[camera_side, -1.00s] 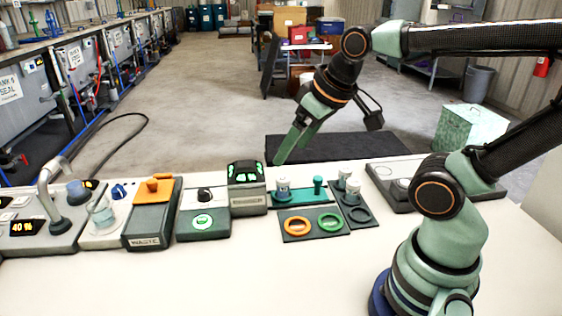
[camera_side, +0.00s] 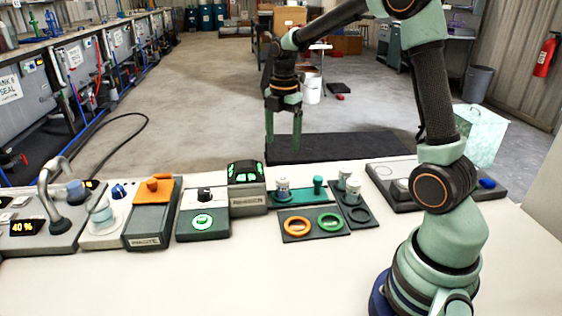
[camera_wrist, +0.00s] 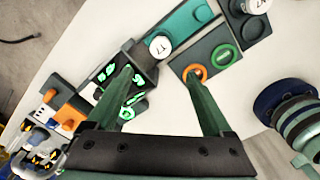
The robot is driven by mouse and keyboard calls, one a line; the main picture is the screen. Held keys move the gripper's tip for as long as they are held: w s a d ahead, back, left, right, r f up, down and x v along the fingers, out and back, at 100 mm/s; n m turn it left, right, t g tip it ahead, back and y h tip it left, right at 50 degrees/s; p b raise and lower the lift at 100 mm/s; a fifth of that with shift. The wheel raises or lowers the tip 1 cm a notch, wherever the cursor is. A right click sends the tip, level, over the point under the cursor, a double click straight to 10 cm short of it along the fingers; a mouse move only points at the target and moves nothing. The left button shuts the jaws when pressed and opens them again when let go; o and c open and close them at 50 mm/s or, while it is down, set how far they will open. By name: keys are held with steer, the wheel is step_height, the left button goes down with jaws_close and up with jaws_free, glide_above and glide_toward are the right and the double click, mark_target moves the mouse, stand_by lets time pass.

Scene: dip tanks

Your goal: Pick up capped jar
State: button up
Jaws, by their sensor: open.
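A white-capped jar (camera_side: 282,188) stands upright at the left of a teal tray (camera_side: 308,197). Two more white-capped jars, one nearer (camera_side: 352,189) and one behind (camera_side: 344,178), stand close together on a dark tray (camera_side: 345,212) to the right. My gripper (camera_side: 283,147) points down, open and empty, above and apart from the teal-tray jar. In the wrist view, that jar's round cap (camera_wrist: 158,46) shows beyond and between my spread fingers (camera_wrist: 159,72). Another cap (camera_wrist: 256,4) is cut by the top edge.
A green peg (camera_side: 318,186) stands beside the teal-tray jar. In front lies a dark mat with an orange ring (camera_side: 297,226) and a green ring (camera_side: 329,222). A lit device (camera_side: 246,187) stands close to the left. The table's front is clear.

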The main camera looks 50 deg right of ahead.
mark_target(283, 178)
steer(key=shift+n, duration=0.6)
steer(key=f, duration=0.9)
steer(key=d+f, duration=0.1)
steer(key=f, duration=0.3)
steer(key=shift+w+f, duration=0.15)
steer(key=shift+f, duration=0.05)
jaws_close()
